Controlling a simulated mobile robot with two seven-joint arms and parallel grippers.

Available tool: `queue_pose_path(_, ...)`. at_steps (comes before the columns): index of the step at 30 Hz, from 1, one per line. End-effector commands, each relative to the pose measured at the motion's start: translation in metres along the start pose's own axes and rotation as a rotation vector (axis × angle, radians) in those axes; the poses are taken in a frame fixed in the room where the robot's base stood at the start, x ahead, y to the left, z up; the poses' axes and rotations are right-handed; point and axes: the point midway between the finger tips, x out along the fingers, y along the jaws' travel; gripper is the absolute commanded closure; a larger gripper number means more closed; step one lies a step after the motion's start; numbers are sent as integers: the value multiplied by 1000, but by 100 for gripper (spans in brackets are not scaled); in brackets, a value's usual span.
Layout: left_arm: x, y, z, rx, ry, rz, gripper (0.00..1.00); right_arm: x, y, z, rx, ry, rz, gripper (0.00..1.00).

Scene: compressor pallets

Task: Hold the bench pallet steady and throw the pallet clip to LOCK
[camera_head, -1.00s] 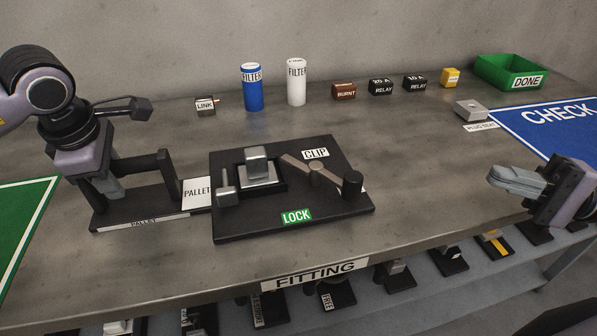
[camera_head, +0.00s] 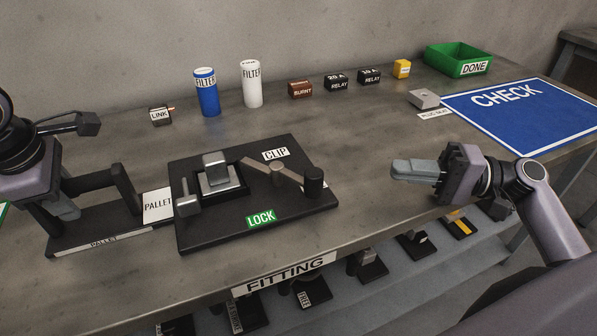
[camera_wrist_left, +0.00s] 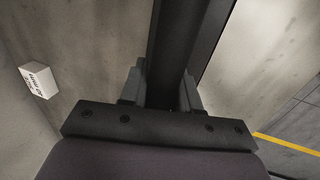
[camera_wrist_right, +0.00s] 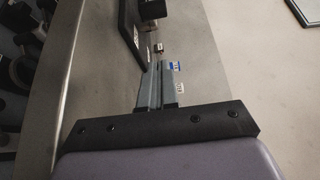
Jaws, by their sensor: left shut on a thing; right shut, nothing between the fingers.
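The bench pallet is a dark plate (camera_head: 232,233) with a metal block in its middle. A black base (camera_head: 100,238) labelled PALLET, with an upright handle frame (camera_head: 126,188), stands at its left. My left gripper (camera_head: 66,207) is shut on a dark bar of that frame; the bar (camera_wrist_left: 176,50) runs between its fingers in the left wrist view. The clip (camera_head: 258,165) is a pale lever on a round pivot, with a black knob (camera_head: 315,182) at its right end. The green LOCK label (camera_head: 261,217) is at the plate's front. My right gripper (camera_head: 396,168) is shut and empty, right of the knob and apart from it.
A blue filter (camera_head: 207,92), a white filter (camera_head: 252,83), a burnt block (camera_head: 301,89) and two relays (camera_head: 337,81) stand along the back. A blue CHECK mat (camera_head: 530,112) and green DONE bin (camera_head: 457,61) are at right. Bare bench lies between my right gripper and the plate.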

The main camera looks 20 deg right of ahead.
Motion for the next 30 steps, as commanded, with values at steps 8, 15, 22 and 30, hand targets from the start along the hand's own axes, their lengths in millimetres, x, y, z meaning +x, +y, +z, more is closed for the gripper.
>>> queue_pose_path(8,6,-5,1,2,3,-18,100,55,-1,1,-3,-3,-2,100)
queue_pose_path(15,6,-5,0,1,3,-18,100,90,0,13,0,-4,-1,100)
queue_pose_path(22,6,-5,0,1,3,-18,100,104,1,27,1,-1,0,100)
queue_pose_path(30,6,-5,0,1,3,-17,100,106,1,29,1,0,0,100)
